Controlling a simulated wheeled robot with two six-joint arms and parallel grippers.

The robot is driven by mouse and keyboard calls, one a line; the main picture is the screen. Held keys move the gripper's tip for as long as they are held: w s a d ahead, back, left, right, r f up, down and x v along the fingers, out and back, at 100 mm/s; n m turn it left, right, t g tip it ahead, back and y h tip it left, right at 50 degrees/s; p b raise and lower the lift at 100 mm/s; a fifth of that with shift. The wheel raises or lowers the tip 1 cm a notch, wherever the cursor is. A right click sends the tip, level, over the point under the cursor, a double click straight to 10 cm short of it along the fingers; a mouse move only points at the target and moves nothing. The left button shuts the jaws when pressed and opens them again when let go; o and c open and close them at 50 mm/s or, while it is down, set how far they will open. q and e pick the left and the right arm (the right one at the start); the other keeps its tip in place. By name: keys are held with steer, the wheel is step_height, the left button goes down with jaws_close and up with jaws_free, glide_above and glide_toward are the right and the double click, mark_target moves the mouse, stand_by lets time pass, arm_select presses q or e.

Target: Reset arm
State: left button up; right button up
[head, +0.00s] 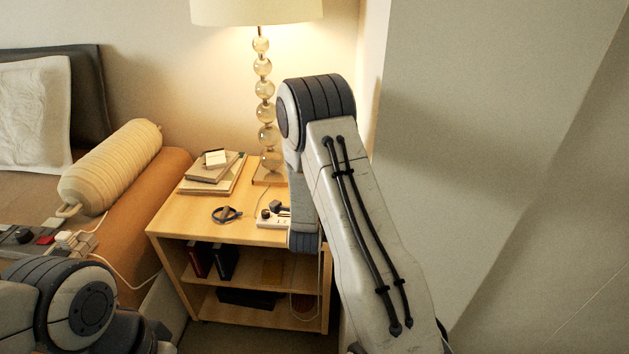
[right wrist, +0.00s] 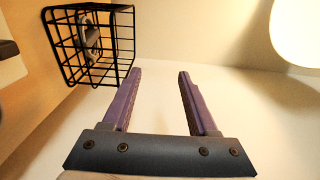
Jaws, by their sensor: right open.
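My right arm (head: 360,220) rises from the bottom of the head view and bends at its elbow in front of the nightstand (head: 185,223). Its gripper is hidden there. In the right wrist view my right gripper (right wrist: 158,78) is open, with its two purple fingers apart and nothing between them. A black wire basket (right wrist: 92,45) is just beyond the left finger, apart from it as far as I can tell. Part of my left arm (head: 75,305) shows at the lower left of the head view; its gripper is out of view.
A bed with a bolster (head: 110,165) is at left. A plain wall (head: 480,120) is at right.

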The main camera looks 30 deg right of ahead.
steer(key=v, duration=0.4)
stand_by(0.3)
